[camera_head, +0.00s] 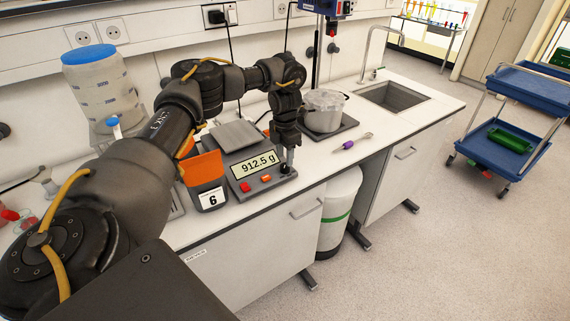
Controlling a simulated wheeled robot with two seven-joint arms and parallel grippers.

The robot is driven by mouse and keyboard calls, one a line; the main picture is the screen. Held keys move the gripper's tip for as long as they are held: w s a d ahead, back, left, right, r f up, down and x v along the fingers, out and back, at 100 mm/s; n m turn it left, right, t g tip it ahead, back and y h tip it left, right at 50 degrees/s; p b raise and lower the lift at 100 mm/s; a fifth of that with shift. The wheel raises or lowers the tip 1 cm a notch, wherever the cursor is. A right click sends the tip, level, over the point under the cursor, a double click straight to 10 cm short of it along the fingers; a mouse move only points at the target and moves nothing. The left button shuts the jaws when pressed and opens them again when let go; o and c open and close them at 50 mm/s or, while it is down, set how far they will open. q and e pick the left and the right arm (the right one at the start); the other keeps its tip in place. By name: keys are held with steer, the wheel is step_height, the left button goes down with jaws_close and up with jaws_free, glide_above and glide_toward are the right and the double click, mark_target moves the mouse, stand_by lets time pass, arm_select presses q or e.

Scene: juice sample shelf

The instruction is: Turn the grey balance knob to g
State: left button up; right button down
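The grey balance (222,186) stands on the white bench, and its display (254,164) reads 912.5 g. Its weighing plate (238,134) at the back looks empty. The small knob (286,171) is at the right of its front panel, beside red and orange buttons. My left gripper (289,158) points straight down at the knob, its fingertips right at or just above it. The fingers hide part of the knob, and I cannot tell whether they are closed on it. My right gripper is not in view.
A steaming pot (324,108) on a dark plate is behind right, with a purple-handled tool (350,145) in front. A big blue-capped bottle (101,85) stands behind my arm. The sink side is clear.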

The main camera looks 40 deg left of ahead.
mark_target(285, 168)
arm_select(q)
steer(key=shift+f, duration=1.25)
steer(key=shift+f+p, duration=0.35)
steer(key=shift+f, duration=0.35)
steer(key=shift+c, duration=0.3)
steer(key=c, duration=0.6)
